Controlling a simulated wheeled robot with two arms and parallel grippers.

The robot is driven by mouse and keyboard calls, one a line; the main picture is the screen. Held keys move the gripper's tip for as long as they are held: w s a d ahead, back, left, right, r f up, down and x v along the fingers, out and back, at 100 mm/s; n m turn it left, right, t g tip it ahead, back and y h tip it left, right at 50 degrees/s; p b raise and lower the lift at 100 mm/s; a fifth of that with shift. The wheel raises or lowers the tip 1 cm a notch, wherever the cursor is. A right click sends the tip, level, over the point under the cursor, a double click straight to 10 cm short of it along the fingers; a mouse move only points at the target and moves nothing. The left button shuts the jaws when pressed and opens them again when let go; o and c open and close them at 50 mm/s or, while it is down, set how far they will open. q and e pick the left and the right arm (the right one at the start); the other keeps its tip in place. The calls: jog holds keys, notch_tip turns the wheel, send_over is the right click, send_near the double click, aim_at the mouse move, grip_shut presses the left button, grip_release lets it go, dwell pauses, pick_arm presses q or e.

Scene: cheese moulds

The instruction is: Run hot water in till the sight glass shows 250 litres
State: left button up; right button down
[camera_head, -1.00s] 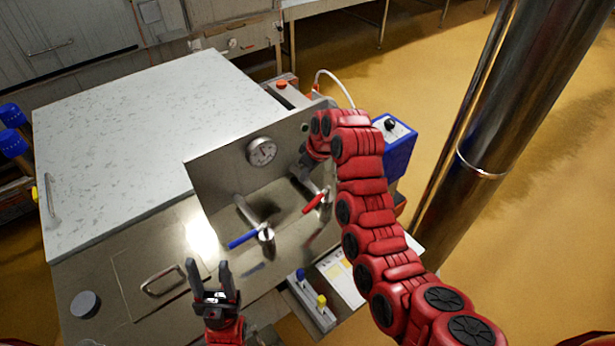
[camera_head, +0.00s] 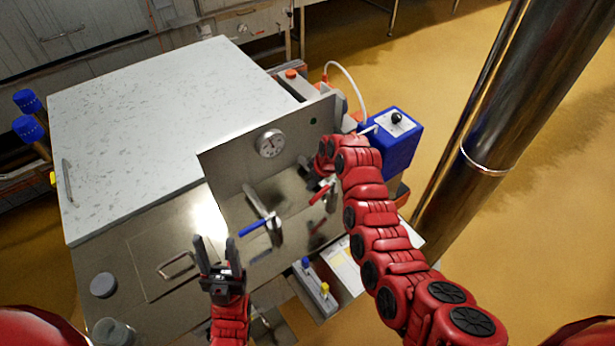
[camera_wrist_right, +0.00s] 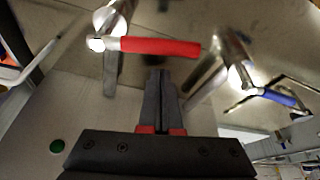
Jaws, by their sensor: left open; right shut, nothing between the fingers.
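The red-handled tap lever (camera_head: 321,193) sits on the right of the steel panel (camera_head: 232,168); the blue-handled lever (camera_head: 256,224) is left of it. My right gripper (camera_wrist_right: 160,76) is shut and empty, its fingertips close to the red handle (camera_wrist_right: 160,46) in the wrist view. I cannot tell whether they touch it. In the head view my right arm partly hides this gripper. The blue handle also shows in the wrist view (camera_wrist_right: 279,98). My left gripper (camera_head: 214,246) is open and empty over the steel top. I cannot make out a sight glass or litre reading.
A round dial gauge (camera_head: 270,143) is on the panel. A blue box (camera_head: 391,140) with a white hose stands behind my right arm. A white speckled lid (camera_head: 150,125) lies at the left. A steel column (camera_head: 480,140) rises at the right.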

jog(key=shift+s+d+f, duration=0.15)
jog(key=shift+s+d, duration=0.25)
jog(key=shift+d, duration=0.1)
